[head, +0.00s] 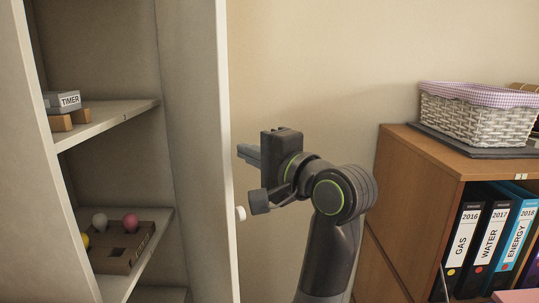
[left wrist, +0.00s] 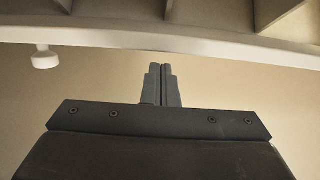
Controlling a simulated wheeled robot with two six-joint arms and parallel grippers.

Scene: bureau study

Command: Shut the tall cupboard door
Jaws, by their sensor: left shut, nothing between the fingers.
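The tall cupboard (head: 167,132) stands at the left of the head view with its shelves showing. Its pale door (head: 208,120) is open, seen nearly edge-on, with a round white knob (head: 240,213) on its right side. My left gripper (head: 243,152) is just right of the door edge, above the knob, with its fingers pointing left. In the left wrist view its fingers (left wrist: 162,84) are together and empty, close below a pale edge (left wrist: 160,40), with a white knob (left wrist: 45,57) to the left. Whether the fingers touch the door I cannot tell. My right gripper is not in view.
Cupboard shelves hold a timer box (head: 64,100) and a cardboard tray (head: 120,247) with coloured balls. At the right, a wooden cabinet (head: 408,190) bears a wicker basket (head: 478,118) and holds several binders (head: 462,245). Bare wall (head: 310,70) lies behind my arm.

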